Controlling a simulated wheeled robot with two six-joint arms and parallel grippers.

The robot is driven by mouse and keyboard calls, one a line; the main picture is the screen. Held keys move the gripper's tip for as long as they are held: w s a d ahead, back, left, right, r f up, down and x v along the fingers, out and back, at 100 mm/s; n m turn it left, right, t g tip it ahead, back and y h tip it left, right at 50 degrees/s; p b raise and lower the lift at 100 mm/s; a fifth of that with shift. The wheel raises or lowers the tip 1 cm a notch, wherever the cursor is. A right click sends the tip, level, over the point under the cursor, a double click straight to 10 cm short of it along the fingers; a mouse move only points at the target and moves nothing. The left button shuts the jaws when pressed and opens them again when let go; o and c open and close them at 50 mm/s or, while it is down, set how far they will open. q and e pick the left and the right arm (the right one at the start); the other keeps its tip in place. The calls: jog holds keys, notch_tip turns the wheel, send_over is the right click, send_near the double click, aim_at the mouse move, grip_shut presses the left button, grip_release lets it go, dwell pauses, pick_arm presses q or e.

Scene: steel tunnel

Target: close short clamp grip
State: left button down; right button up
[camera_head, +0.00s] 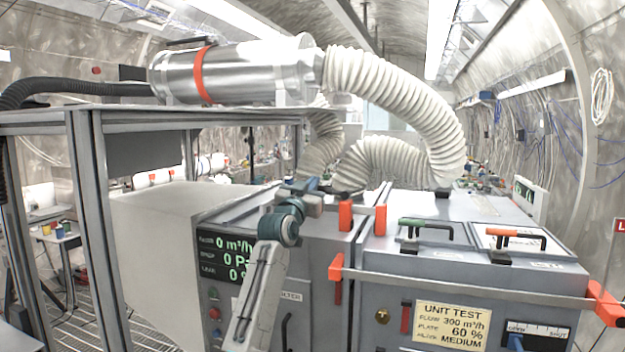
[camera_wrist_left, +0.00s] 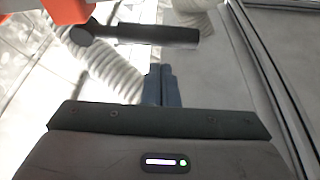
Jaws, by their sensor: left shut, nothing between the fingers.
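My left gripper (camera_head: 318,186) is above the top edge of the grey filter housing, near its front. In the left wrist view its two dark fingers (camera_wrist_left: 160,85) are together with nothing between them. Two short orange-red grips, one at the left (camera_head: 346,215) and one at the right (camera_head: 380,218), stand upright at the seam between the housings, just right of my gripper. The wrist view shows an orange-red part (camera_wrist_left: 66,10) and a dark rod (camera_wrist_left: 140,34) beyond the fingertips, apart from them in the picture. I cannot tell which grip they belong to. My right gripper is out of view.
A long bar (camera_head: 460,282) with orange-red ends crosses the front of the right housing (camera_head: 560,272). A green handle (camera_head: 425,224) and an orange handle (camera_head: 516,234) are on its top. A white ribbed hose (camera_head: 405,95) arches behind. A metal frame (camera_head: 92,230) stands left.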

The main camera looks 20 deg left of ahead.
pick_arm(q)
jog(key=shift+w+f, duration=0.3)
jog(key=shift+f, duration=0.2)
notch_tip(320, 180, down, 2)
jog(key=b, duration=0.2)
jog(key=shift+w+a+b, duration=0.1)
jog(key=shift+a+b, duration=0.05)
jog(key=shift+b, duration=0.2)
jog(key=shift+w, duration=0.1)
